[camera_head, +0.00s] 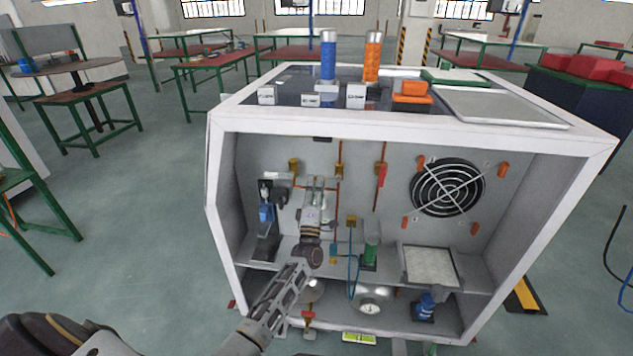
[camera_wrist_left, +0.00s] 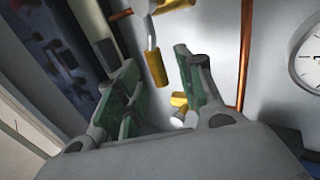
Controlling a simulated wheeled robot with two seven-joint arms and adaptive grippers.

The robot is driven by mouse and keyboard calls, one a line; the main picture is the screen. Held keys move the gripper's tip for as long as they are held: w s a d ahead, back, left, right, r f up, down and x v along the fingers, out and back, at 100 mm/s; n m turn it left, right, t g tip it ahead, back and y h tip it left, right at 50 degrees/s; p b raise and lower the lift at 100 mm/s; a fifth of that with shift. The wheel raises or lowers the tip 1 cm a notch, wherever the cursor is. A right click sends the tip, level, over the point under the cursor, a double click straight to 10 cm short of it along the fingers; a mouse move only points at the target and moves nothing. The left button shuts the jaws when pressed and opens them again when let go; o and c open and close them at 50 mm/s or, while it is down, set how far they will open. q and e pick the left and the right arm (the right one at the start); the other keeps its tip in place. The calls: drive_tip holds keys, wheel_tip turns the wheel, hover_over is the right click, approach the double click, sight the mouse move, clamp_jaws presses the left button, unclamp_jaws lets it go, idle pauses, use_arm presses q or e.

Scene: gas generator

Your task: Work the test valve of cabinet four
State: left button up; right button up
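The white cabinet (camera_head: 222,165) stands open at the front, with pipes and valves on its back wall. My left arm reaches into it from below. My left gripper (camera_head: 315,188) is at the back wall, among copper pipes and brass fittings. In the left wrist view its two green-padded fingers (camera_wrist_left: 156,62) are apart. Nothing is clearly gripped. Which valve is the test valve cannot be read. My right gripper is not in view.
A blue device (camera_head: 266,212) sits left of the gripper, and a red-handled valve (camera_head: 382,175) and a round fan (camera_head: 447,187) are to its right. A copper pipe (camera_wrist_left: 245,55) and white gauge (camera_wrist_left: 308,55) lie right of the fingers. Lower shelf equipment surrounds my forearm.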

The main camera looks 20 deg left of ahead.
use_arm(q)
drive_tip(key=v, duration=0.9)
drive_tip(key=shift+s, duration=0.25)
drive_tip(key=shift+d+f, duration=0.15)
drive_tip(key=shift+d, duration=0.05)
idle(0.3)
